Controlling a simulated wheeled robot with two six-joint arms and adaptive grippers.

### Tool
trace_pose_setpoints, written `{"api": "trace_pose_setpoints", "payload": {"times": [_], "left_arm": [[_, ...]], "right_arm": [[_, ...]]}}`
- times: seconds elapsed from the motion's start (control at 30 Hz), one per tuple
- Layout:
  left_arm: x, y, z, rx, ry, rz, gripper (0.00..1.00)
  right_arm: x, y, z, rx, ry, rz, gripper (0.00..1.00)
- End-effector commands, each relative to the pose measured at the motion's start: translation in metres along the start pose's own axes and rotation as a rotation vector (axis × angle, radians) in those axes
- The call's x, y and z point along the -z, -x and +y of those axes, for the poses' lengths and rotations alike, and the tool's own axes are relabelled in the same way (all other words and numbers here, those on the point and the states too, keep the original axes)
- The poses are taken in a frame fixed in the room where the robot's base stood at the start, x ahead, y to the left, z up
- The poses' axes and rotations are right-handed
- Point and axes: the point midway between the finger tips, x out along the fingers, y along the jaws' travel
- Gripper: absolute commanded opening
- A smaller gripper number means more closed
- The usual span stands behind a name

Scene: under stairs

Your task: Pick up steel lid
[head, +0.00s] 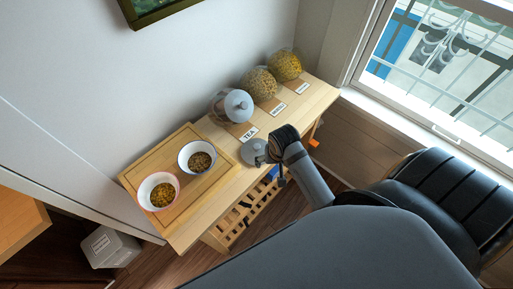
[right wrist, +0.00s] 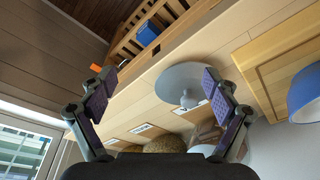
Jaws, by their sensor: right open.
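The steel lid (head: 252,151) is a round grey disc with a small knob, lying on the wooden table near its front edge. In the right wrist view the lid (right wrist: 182,78) shows between the two fingers, closer to the right one and partly behind it. My right gripper (head: 270,161) is just right of the lid in the head view and covers part of it. In the right wrist view this gripper (right wrist: 160,83) is open, with nothing between its pads. Whether it touches the lid cannot be told. My left gripper is not in view.
A lidded glass jar (head: 237,104) stands behind, by a TEA card (head: 249,133). Two round yellowish jars (head: 259,84) (head: 285,65) are further right. A wooden tray (head: 139,177) at left holds a white-pink bowl (head: 158,191) and a bluish bowl (head: 197,157).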

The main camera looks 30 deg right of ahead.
Motion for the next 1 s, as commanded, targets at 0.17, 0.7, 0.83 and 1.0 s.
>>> {"api": "trace_pose_setpoints", "payload": {"times": [0.17,0.7,0.83,1.0], "left_arm": [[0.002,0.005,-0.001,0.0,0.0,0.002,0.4],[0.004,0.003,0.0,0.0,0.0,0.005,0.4],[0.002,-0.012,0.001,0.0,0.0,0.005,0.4],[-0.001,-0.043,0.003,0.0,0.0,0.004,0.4]], "right_arm": [[0.038,0.02,-0.023,-0.021,-0.372,-0.063,0.88],[0.097,0.043,-0.065,-0.142,-1.046,-0.182,0.88],[0.094,0.028,-0.064,-0.141,-1.044,-0.181,0.88],[0.088,-0.002,-0.063,-0.14,-1.043,-0.181,0.88]]}}
